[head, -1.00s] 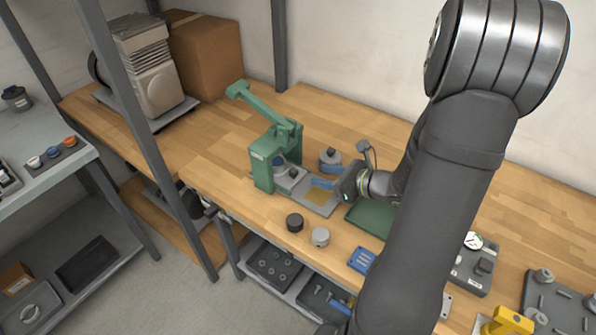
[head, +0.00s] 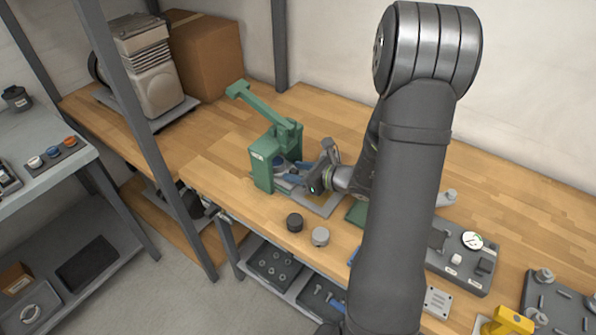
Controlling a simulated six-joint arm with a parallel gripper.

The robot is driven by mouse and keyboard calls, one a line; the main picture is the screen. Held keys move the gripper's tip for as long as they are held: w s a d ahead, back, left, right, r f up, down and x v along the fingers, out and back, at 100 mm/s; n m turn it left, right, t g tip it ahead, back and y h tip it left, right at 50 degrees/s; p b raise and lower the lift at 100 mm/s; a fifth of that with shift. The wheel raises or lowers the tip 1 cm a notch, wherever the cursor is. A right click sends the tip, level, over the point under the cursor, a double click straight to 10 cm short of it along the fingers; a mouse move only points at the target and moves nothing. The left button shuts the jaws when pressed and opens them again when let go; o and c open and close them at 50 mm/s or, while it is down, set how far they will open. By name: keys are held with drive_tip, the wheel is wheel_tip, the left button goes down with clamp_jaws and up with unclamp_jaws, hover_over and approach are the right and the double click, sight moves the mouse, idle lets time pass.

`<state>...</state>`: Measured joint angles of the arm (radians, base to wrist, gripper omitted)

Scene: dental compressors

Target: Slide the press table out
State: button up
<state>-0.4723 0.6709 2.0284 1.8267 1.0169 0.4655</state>
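The green press (head: 272,158) stands on the wooden bench, its lever arm raised to the upper left. Its grey press table (head: 325,206) extends from the press base toward the lower right. My gripper (head: 302,178) is over the table, close to the press opening, with blue finger parts showing near its tip. The gripper body hides much of the table and whatever is on it. I cannot tell whether the fingers touch the table or hold anything.
A black cylinder (head: 295,222) and a grey cylinder (head: 320,236) stand in front of the press table. A gauge block (head: 463,258) and a yellow item (head: 507,322) are at the right. A box (head: 205,55) and a compressor (head: 150,70) stand at the back left. Bench behind the press is clear.

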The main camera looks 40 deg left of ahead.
clamp_jaws()
drive_tip(key=shift+d, duration=0.15)
drive_tip(key=d, duration=1.1)
drive_tip(key=shift+o, duration=0.6)
unclamp_jaws()
drive_tip(key=shift+d, duration=0.1)
drive_tip(key=v, duration=1.7)
drive_tip(key=shift+d, duration=0.25)
drive_tip(key=shift+a, duration=0.15)
